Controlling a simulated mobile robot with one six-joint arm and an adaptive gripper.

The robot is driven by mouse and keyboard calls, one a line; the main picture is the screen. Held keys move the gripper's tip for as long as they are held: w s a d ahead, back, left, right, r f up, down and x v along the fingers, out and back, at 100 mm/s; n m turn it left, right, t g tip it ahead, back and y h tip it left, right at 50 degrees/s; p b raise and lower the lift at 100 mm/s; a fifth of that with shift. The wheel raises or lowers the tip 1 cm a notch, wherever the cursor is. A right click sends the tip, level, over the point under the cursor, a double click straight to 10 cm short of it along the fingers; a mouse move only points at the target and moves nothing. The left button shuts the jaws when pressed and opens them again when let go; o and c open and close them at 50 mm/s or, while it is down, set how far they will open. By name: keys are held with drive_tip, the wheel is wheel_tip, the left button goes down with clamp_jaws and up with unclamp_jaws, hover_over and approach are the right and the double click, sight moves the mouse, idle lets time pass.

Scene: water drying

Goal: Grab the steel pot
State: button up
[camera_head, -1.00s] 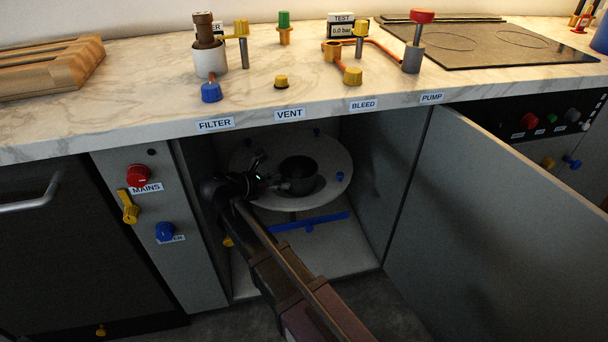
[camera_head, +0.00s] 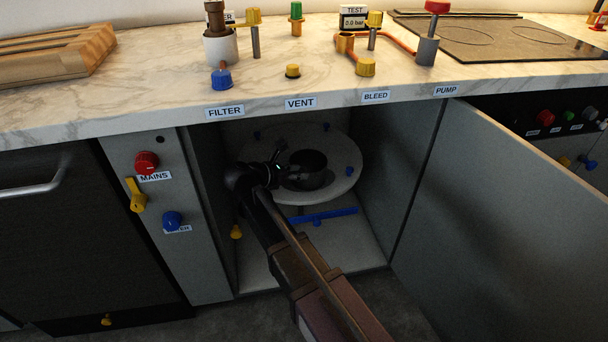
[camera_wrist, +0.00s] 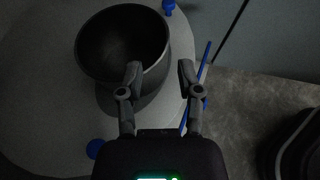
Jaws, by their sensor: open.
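The steel pot (camera_head: 306,172), dark grey and open-topped, stands upright on the round white turntable (camera_head: 338,190) inside the open cabinet under the counter. My gripper (camera_head: 281,158) is open at the pot's left side in the head view. In the wrist view, the pot (camera_wrist: 95,62) is at upper left and its dark inside shows. There my gripper (camera_wrist: 160,74) has its left fingertip overlapping the pot's near wall and its right fingertip just outside the pot's right edge. I cannot tell whether either finger touches the pot.
Small blue knobs (camera_head: 349,171) sit on the turntable, and a blue bar handle (camera_head: 322,217) is below it. The cabinet walls are close on both sides. The open door (camera_head: 500,210) stands at the right. The counter (camera_head: 150,95) overhangs the opening.

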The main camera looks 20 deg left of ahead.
sight(318, 172)
drive_tip(key=shift+x, duration=1.2)
drive_tip(key=shift+b, duration=0.3)
drive_tip(key=shift+w+d+f+b, duration=0.3)
drive_tip(key=shift+w+d+f, duration=0.1)
drive_tip(key=shift+d, duration=0.1)
drive_tip(key=shift+b+x, duration=0.65)
drive_tip(key=shift+x, duration=1.25)
drive_tip(key=shift+d+r, duration=0.1)
drive_tip(key=shift+s, duration=0.1)
clamp_jaws()
